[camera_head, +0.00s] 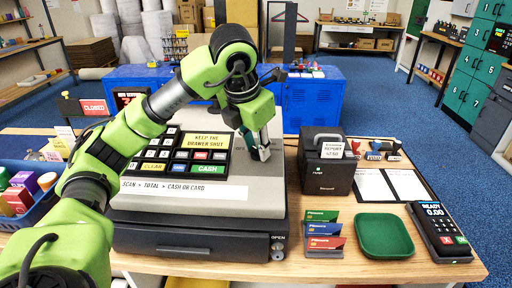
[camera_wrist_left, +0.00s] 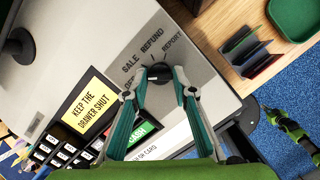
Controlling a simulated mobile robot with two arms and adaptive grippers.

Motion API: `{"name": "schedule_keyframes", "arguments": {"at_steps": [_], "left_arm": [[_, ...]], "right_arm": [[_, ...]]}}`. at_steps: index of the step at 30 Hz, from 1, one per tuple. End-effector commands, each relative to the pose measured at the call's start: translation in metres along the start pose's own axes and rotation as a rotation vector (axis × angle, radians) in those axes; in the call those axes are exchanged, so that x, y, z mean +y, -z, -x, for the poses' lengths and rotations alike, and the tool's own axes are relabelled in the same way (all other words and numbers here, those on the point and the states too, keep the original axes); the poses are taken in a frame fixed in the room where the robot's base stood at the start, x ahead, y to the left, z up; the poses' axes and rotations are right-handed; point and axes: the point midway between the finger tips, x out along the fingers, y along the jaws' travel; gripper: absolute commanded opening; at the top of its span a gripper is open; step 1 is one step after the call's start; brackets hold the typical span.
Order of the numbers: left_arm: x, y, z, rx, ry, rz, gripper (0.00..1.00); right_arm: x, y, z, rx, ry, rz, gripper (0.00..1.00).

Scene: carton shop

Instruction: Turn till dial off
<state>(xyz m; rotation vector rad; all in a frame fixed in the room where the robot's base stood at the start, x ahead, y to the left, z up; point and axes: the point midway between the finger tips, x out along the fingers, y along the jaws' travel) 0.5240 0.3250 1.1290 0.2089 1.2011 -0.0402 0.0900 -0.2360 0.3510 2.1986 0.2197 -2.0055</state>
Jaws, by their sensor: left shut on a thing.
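The till (camera_head: 200,195) stands on the wooden counter, with a black key pad and yellow "KEEP THE DRAWER SHUT" display. In the left wrist view, its black round dial (camera_wrist_left: 158,72) sits on the grey top panel among the words SALE, REFUND and REPORT; another label on the left is partly hidden by a finger. My left gripper (camera_head: 262,151) reaches down over the right of the till top and hides the dial in the head view. In the wrist view the left gripper (camera_wrist_left: 157,84) has its fingers on either side of the dial, shut on it. The dial's exact pointing is unclear.
A black printer box (camera_head: 325,170) stands right of the till. Card holders (camera_head: 323,232), a green tray (camera_head: 384,237) and a card terminal (camera_head: 440,232) lie along the counter's front right. A green and black arm part (camera_wrist_left: 292,130) shows small at the wrist view's right.

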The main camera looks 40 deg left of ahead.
Motion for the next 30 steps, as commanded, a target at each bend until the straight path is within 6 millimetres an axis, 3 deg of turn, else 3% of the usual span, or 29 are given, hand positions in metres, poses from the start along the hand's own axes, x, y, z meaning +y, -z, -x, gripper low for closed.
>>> {"name": "schedule_keyframes", "arguments": {"at_steps": [12, 27, 28, 30], "left_arm": [[-0.0006, -0.0002, 0.0001, -0.001, -0.031, 0.163, 0.03], [-0.0005, -0.0003, 0.0003, 0.000, -0.034, 0.179, 0.03], [-0.0005, -0.0003, 0.0003, 0.000, -0.034, 0.179, 0.30], [-0.0005, -0.0003, 0.0003, 0.000, -0.034, 0.179, 0.42]], "right_arm": [[-0.0015, -0.0001, -0.0041, 0.000, 0.002, 0.000, 0.00], [-0.0021, -0.0001, -0.0043, 0.000, 0.002, -0.001, 0.00], [-0.0021, -0.0001, -0.0043, 0.000, 0.002, -0.001, 0.00], [-0.0021, -0.0001, -0.0043, 0.000, 0.002, -0.001, 0.00]]}}
